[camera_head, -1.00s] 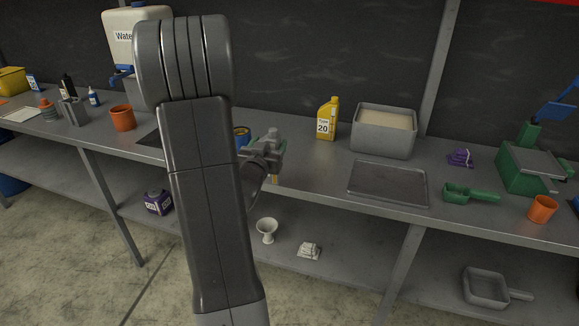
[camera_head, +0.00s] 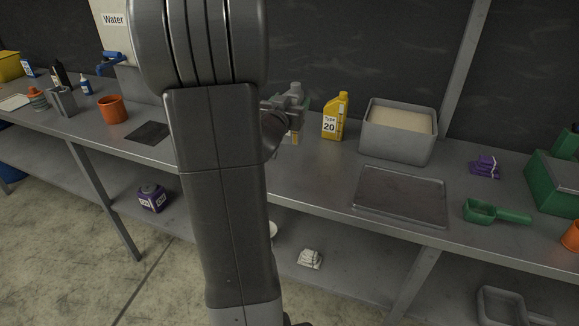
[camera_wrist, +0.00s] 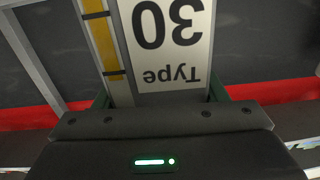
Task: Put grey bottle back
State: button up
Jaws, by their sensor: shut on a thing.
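The grey bottle (camera_head: 296,88) shows behind my gripper in the head view, with its cap up. My gripper (camera_head: 290,107) is shut on it and holds it just left of the yellow bottle (camera_head: 335,117). The lower part is mostly hidden by my gripper and arm. In the wrist view the grey bottle (camera_wrist: 121,93) fills the top middle, with a white "Type 30" label upside down and a yellow stripe at its left. I cannot tell whether its base touches the table.
The yellow "Type 20" bottle stands close to the right of my gripper. A grey bin (camera_head: 398,143) and a flat metal tray (camera_head: 401,207) lie further right on the workbench (camera_head: 310,182). An orange cup (camera_head: 112,109) and a dark mat (camera_head: 149,133) are left of my arm.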

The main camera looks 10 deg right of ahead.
aim_at(289, 136)
jog(key=shift+f, duration=0.1)
notch_tip(289, 136, down, 10)
jog(key=shift+r+b, duration=0.2)
jog(key=shift+b, duration=0.5)
jog(key=shift+r, duration=0.1)
jog(key=o, duration=1.3)
jog(key=shift+o, duration=0.2)
jog(key=shift+s+a+f, duration=0.2)
jog(key=shift+s+f, duration=0.05)
jog(key=shift+f, duration=0.05)
jog(key=b+v, duration=0.2)
jog(key=v, duration=1.1)
jog(key=shift+f, duration=0.45)
